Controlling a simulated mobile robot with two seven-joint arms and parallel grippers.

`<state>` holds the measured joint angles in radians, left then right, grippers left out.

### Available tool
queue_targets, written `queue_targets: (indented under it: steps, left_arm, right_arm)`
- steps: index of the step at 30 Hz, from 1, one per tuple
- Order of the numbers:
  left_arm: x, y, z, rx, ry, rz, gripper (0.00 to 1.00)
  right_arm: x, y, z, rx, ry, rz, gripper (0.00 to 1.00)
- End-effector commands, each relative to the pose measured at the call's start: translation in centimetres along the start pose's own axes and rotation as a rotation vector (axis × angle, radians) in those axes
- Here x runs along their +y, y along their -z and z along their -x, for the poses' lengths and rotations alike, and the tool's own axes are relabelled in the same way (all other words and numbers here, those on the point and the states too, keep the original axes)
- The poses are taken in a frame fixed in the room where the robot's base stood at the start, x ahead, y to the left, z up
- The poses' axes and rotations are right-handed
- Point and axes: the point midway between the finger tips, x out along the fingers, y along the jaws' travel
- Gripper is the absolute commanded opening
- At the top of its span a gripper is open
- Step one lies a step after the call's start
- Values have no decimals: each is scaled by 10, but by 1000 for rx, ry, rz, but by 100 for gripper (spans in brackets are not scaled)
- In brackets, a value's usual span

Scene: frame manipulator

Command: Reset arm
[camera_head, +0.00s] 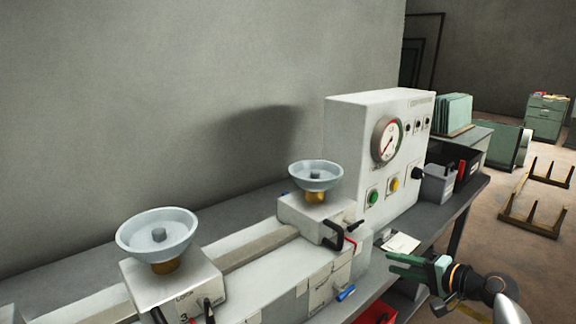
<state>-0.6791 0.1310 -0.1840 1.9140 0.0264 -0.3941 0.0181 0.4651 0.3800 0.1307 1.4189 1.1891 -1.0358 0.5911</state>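My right gripper (400,266) comes in from the lower right, in front of the bench. Its two green fingers point left and stand a little apart, with nothing seen between them. It is near a white paper card (401,243) on the bench edge and appears apart from it. My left gripper is not in view.
A long grey machine with two pale dishes (157,236) (315,176) runs along the bench (440,219). A white control box (350,140) with a dial (387,139) stands behind. A grey container (438,185) sits at right. A red bin (376,314) is below. Floor at right holds wooden frames (535,220).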

Motion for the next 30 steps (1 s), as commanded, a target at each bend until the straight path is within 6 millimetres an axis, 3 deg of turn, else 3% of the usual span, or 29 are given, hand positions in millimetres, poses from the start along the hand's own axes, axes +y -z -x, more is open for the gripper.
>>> queue_targets:
  steps: [1,6,12,16,21,25,30]
  left_arm:
    - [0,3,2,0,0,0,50]
    - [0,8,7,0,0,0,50]
    - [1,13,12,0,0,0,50]
    - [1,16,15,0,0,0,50]
    - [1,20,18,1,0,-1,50]
    - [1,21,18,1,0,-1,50]
    - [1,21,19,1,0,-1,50]
  right_arm:
    - [36,-18,-5,11,-67,43,33]
    - [141,-78,-3,50,-273,286,33]
    - [228,-162,28,29,-440,607,33]
    - [260,-221,58,-10,-501,817,33]
    - [274,-282,95,-59,-529,1044,33]
    - [274,-308,111,-81,-531,1146,33]
    - [273,-318,118,-89,-530,1194,33]
